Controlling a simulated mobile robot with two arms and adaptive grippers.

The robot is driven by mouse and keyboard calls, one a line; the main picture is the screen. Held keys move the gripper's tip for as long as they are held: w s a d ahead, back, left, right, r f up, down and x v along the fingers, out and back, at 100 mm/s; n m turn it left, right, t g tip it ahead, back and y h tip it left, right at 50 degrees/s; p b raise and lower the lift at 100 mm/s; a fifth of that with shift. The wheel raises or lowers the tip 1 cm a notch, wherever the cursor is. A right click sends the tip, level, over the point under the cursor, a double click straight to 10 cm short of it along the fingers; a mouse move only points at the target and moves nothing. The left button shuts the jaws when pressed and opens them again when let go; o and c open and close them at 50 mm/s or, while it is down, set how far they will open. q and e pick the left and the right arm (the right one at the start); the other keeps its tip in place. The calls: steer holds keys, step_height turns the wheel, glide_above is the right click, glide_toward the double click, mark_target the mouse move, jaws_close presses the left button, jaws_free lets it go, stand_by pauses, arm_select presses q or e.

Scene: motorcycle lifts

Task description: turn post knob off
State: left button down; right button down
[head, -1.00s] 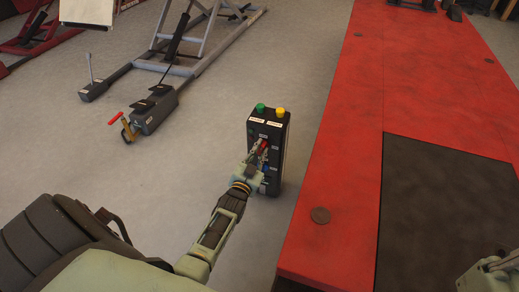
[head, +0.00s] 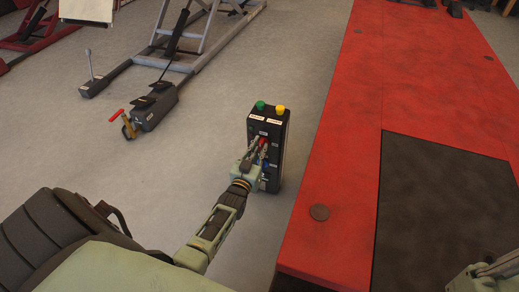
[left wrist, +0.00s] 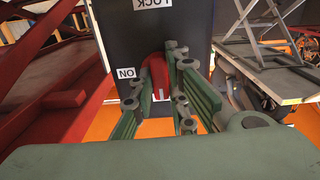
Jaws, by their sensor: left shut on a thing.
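The black control post (head: 281,150) stands upright on the floor left of the red lift, with a green button (head: 260,105) and a yellow button (head: 279,109) on top. Its red knob (head: 263,142) is on the front face. My left gripper (head: 259,150) is at that face, its fingers around the knob. In the left wrist view the red knob (left wrist: 155,73) sits between the fingers of the left gripper (left wrist: 163,85), which hide part of it. Labels reading ON and LOCK show beside it. My right gripper (head: 492,270) shows only partly at the lower right corner.
The red lift platform (head: 345,150) with a dark panel fills the right side. A grey lift (head: 190,50) and its pedal unit (head: 153,110) with a red-handled lever stand at the back left. The grey floor between is clear.

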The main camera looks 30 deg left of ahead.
arm_select(q)
steer(key=shift+f, duration=0.1)
steer(key=c, duration=1.7)
jaws_free()
steer(key=shift+s, duration=0.1)
steer(key=v, duration=1.2)
